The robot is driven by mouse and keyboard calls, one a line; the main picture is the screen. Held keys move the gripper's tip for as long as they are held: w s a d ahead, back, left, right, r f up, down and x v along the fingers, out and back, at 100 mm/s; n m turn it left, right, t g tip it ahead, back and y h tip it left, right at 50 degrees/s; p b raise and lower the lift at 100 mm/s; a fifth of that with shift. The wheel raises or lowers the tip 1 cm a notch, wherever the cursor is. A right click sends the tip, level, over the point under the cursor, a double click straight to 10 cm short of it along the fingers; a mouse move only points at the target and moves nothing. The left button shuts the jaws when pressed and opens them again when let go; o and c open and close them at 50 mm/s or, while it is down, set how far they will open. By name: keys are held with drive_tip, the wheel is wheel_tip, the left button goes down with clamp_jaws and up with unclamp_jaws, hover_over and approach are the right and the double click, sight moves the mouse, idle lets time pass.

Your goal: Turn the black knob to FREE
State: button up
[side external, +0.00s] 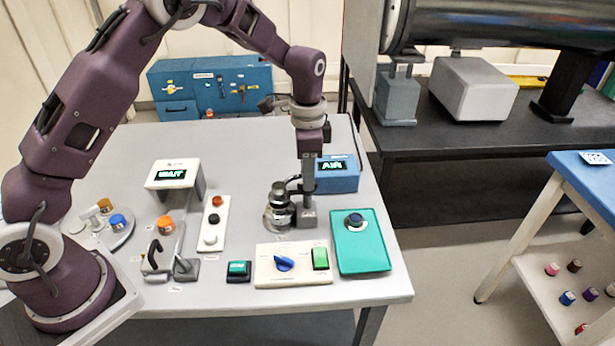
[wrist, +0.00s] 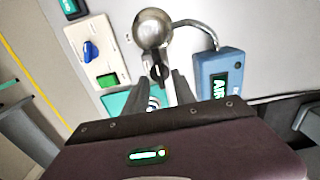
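A round metal stand (side external: 279,214) with a dark and silver top sits near the middle right of the table. In the wrist view its silver top (wrist: 152,29) is close in front of my gripper (wrist: 161,74). A small black part (wrist: 159,72), possibly the black knob, shows between the fingertips; I cannot tell whether the fingers touch it. In the side view my gripper (side external: 307,208) points down just right of the stand, low over the table. Its fingers hide part of the stand's right side. No FREE marking is readable.
A blue box (side external: 337,176) reading AIR stands behind right, joined to the stand by a curved tube. In front are a white panel (side external: 262,275) with a blue knob (side external: 284,264) and a green tray (side external: 350,262). A strip (side external: 222,240) with several buttons stands left.

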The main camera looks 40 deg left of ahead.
drive_tip(key=shift+f, duration=0.75)
clamp_jaws()
drive_tip(key=shift+n, duration=0.3)
drive_tip(key=n, duration=0.3)
drive_tip(key=shift+r+n, duration=0.1)
drive_tip(key=shift+n, duration=0.3)
drive_tip(key=n, duration=0.3)
drive_tip(key=shift+n, duration=0.3)
drive_tip(key=n, duration=0.4)
drive_tip(key=shift+n, duration=2.3)
